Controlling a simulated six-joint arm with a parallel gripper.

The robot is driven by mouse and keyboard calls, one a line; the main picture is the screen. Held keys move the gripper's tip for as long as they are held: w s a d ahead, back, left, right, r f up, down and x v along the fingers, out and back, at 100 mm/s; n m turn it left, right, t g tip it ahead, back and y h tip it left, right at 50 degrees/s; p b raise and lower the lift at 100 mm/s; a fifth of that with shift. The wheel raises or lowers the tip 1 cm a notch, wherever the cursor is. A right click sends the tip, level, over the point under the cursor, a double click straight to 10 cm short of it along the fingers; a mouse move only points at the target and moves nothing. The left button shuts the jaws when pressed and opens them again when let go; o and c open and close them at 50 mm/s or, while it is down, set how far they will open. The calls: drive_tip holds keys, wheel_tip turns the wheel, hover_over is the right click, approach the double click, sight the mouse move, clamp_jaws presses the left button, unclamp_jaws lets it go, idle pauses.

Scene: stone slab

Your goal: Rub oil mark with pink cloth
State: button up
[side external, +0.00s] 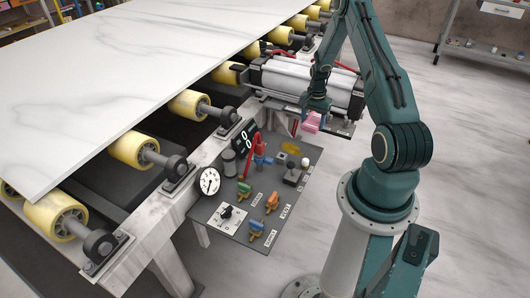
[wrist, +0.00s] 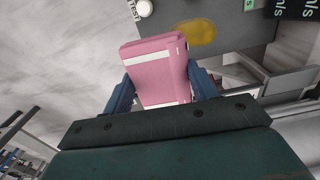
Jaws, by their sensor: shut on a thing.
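My gripper (side external: 315,106) is shut on the pink cloth (side external: 312,122), which looks like a folded pink block with white bands. In the wrist view the pink cloth (wrist: 157,70) sits between the two blue fingers of my gripper (wrist: 160,88). The oil mark (side external: 292,147) is a yellow patch on the grey control panel (side external: 222,222), near its far edge. The oil mark also shows in the wrist view (wrist: 195,36), just beyond the cloth. The cloth is held above the panel, apart from the mark.
The panel carries a round gauge (side external: 210,182), a black knob (side external: 227,212), several coloured valve handles, a red lever (side external: 250,150) and a joystick (side external: 292,174) close to the mark. A metal cylinder unit (side external: 305,85) stands behind. A white stone slab (side external: 130,70) lies on yellow rollers at left.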

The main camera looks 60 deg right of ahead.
sight(279, 147)
wheel_tip(279, 147, down, 8)
drive_tip(key=w, duration=0.1)
drive_tip(key=shift+w, duration=0.25)
drive_tip(key=shift+f, duration=0.1)
drive_tip(key=shift+f, duration=3.9)
drive_tip(key=shift+w+r, duration=0.35)
drive_tip(key=shift+w, duration=0.1)
drive_tip(key=shift+w+f, duration=0.25)
drive_tip(key=shift+w, duration=0.5)
drive_tip(key=shift+w+f, duration=0.2)
drive_tip(key=shift+w, duration=4.6)
drive_tip(key=shift+s, duration=6.05)
wheel_tip(279, 147, up, 8)
